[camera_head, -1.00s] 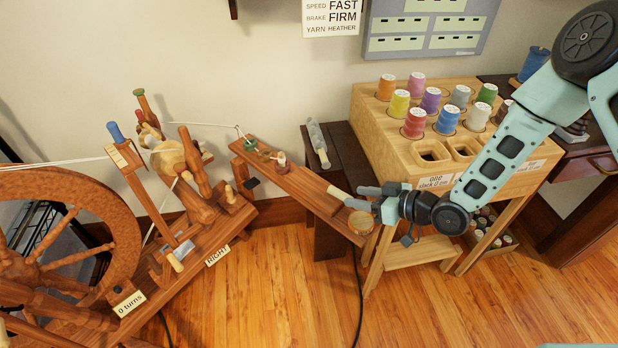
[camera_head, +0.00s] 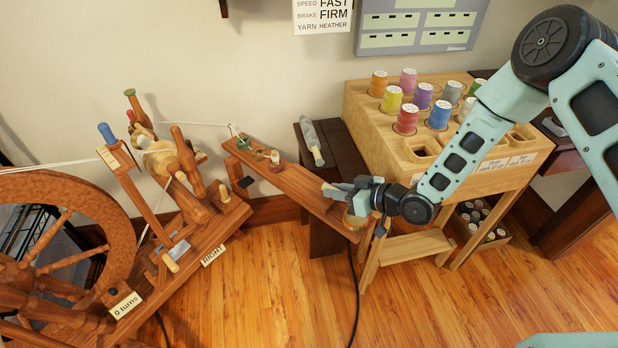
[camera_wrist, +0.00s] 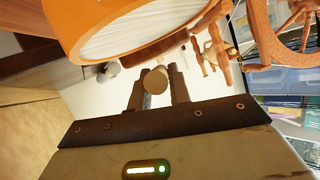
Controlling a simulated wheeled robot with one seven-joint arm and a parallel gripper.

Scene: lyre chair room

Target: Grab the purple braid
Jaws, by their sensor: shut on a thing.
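I cannot make out a purple braid in either view. A purple spool of thread (camera_head: 423,96) stands among others in the wooden rack. My gripper (camera_head: 332,190) is over the long wooden plank of the spinning device, away from that spool. In the wrist view my gripper (camera_wrist: 156,88) is shut on a pale round wooden knob (camera_wrist: 155,80), which sits between the two dark fingers. In the head view the fingers mostly hide this knob.
The spinning wheel (camera_head: 105,225) stands at the left, with pegs and a white strand running to the plank (camera_head: 290,185). The spool rack (camera_head: 385,125) stands right of my gripper. A dark bench (camera_head: 345,150) holds a grey roller (camera_head: 311,140).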

